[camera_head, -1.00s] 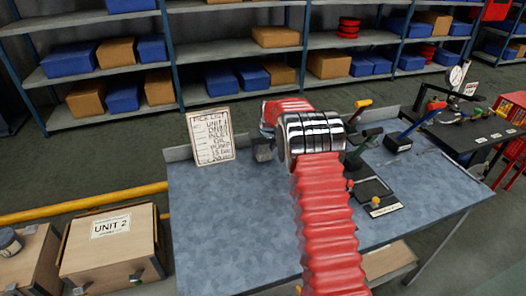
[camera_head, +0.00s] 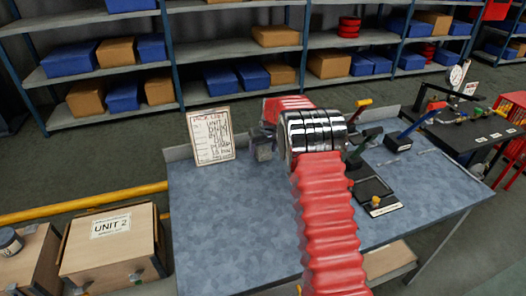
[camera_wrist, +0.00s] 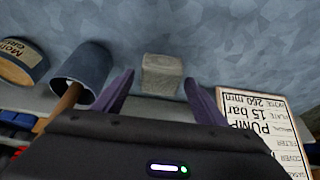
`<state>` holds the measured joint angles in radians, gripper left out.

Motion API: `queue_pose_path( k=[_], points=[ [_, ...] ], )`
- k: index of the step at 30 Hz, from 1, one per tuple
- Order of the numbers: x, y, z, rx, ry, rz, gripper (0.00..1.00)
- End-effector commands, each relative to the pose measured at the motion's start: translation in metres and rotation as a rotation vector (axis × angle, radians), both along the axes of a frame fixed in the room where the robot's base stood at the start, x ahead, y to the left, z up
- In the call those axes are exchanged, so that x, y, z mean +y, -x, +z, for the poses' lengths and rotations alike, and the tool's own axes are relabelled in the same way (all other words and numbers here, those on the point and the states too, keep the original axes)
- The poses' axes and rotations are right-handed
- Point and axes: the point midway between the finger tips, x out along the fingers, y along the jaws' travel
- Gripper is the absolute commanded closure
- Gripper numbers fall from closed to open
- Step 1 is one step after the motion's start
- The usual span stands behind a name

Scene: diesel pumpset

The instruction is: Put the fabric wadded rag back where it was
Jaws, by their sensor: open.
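A small pale grey blocky wad, which looks like the rag (camera_wrist: 162,72), lies against the blue-grey bench top in the wrist view. It sits just beyond and between the two purple fingertips of my gripper (camera_wrist: 159,80). The fingers are apart, with a gap visible on either side of the rag; whether they touch it cannot be told. My red-sleeved arm hides most of the gripper there.
In the wrist view a blue-grey cup (camera_wrist: 85,72) with a wooden handle and a labelled tin (camera_wrist: 18,64) stand left of the gripper; the board (camera_wrist: 262,125) is right. Several tools lie on the bench's right side. The bench's front left is clear.

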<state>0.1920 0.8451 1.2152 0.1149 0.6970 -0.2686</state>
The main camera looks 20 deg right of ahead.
Motion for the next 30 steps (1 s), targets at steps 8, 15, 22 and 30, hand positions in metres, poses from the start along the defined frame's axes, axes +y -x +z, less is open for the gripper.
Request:
queue_pose_path(
  k=[8, 15, 22, 30],
  points=[
    [0.0, 0.014, 0.038, -0.004, 0.001, 0.0, 0.35],
    [0.0, 0.029, 0.074, -0.004, 0.001, 0.0, 0.35],
    [0.0, 0.04, 0.098, -0.002, 0.0, 0.0, 0.35],
    [0.0, 0.043, 0.103, -0.001, 0.0, 0.0, 0.35]
  ],
)
